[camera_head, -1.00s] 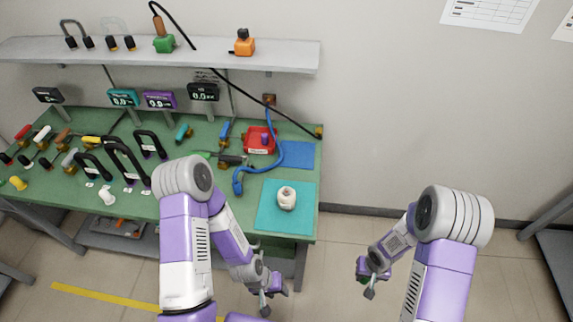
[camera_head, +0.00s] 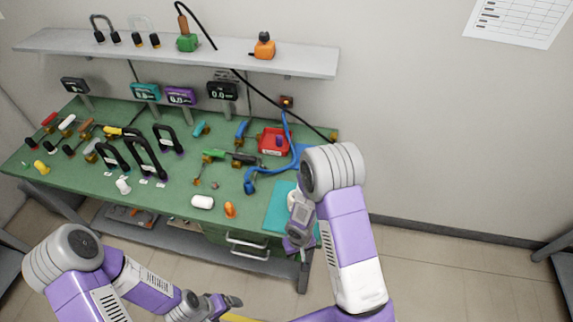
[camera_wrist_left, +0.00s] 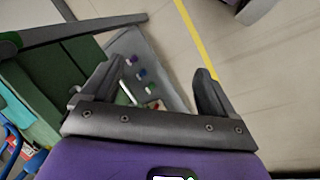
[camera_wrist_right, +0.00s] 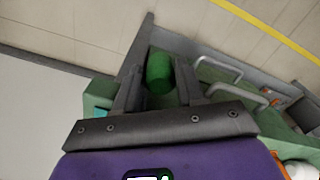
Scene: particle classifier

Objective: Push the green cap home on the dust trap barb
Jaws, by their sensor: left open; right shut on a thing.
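My right gripper (camera_head: 301,250) is over the front right corner of the bench. In the right wrist view, this gripper (camera_wrist_right: 158,92) is shut on a green cylindrical piece (camera_wrist_right: 159,70), which looks like the green cap. The cap is not clear in the head view. My left gripper (camera_head: 228,301) is low in front of the bench; in the left wrist view it (camera_wrist_left: 160,88) is open and empty. I cannot make out the dust trap barb for certain. A white rounded body (camera_head: 202,202) and an orange piece (camera_head: 229,210) lie near the bench's front edge.
The green bench (camera_head: 165,207) carries several valves, black handles and displays. A red tray (camera_head: 265,149) and blue hose (camera_head: 262,171) are at its right. A teal mat (camera_head: 274,217) is partly hidden by my right arm. A shelf (camera_head: 200,51) is above; drawer handles (camera_head: 248,243) are below.

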